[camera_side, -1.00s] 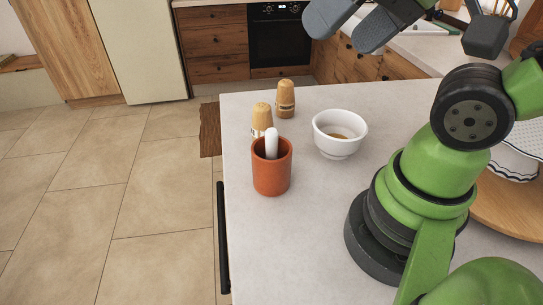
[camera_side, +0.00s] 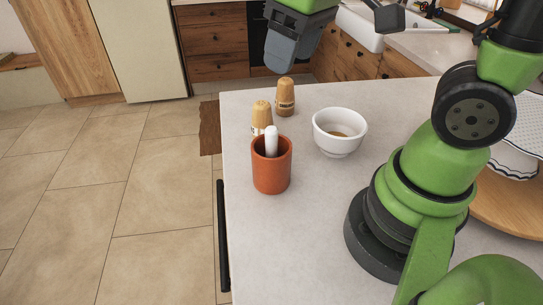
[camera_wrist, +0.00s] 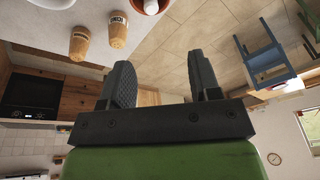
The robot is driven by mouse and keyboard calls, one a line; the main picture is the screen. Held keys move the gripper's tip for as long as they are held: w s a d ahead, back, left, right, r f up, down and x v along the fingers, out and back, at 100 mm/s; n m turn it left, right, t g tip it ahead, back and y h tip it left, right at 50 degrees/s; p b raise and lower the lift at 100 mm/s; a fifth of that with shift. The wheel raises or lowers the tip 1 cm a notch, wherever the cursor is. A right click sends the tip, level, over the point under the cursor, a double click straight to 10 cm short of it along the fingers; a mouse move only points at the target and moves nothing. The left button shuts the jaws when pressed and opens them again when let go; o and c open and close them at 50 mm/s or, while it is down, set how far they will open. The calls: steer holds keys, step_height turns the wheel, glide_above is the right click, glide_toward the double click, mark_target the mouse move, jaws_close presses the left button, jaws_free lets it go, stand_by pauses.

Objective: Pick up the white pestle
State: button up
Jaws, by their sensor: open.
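The white pestle (camera_side: 271,141) stands upright in a terracotta-red cup (camera_side: 271,172) near the left edge of the counter. Only its upper part shows above the rim. In the wrist view the cup (camera_wrist: 163,3) and the pestle's white end (camera_wrist: 150,7) show at the top edge, partly cut off. My gripper (camera_side: 280,62) is above and beyond the cup, pointing down, apart from everything. Its two fingers (camera_wrist: 166,84) are spread with nothing between them in the wrist view.
Two wooden shakers, one (camera_side: 261,117) just behind the cup and one (camera_side: 285,97) farther back, stand close to it. A white bowl (camera_side: 340,133) sits to the right of the cup. The counter (camera_side: 300,240) in front of the cup is bare.

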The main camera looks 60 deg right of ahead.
mark_target(271, 129)
steer(key=w+f+n+g, duration=0.1)
steer(key=f, duration=0.1)
steer(key=w+f+n, duration=0.1)
steer(key=f, duration=0.1)
steer(key=w+f+g+h, duration=0.1)
steer(key=f, duration=0.1)
steer(key=shift+w+d+n+g, duration=0.15)
steer(key=shift+w+n+g, duration=0.15)
steer(key=shift+n, duration=0.1)
step_height(271, 129, down, 10)
steer(key=shift+d+f, duration=0.1)
steer(key=c, duration=1)
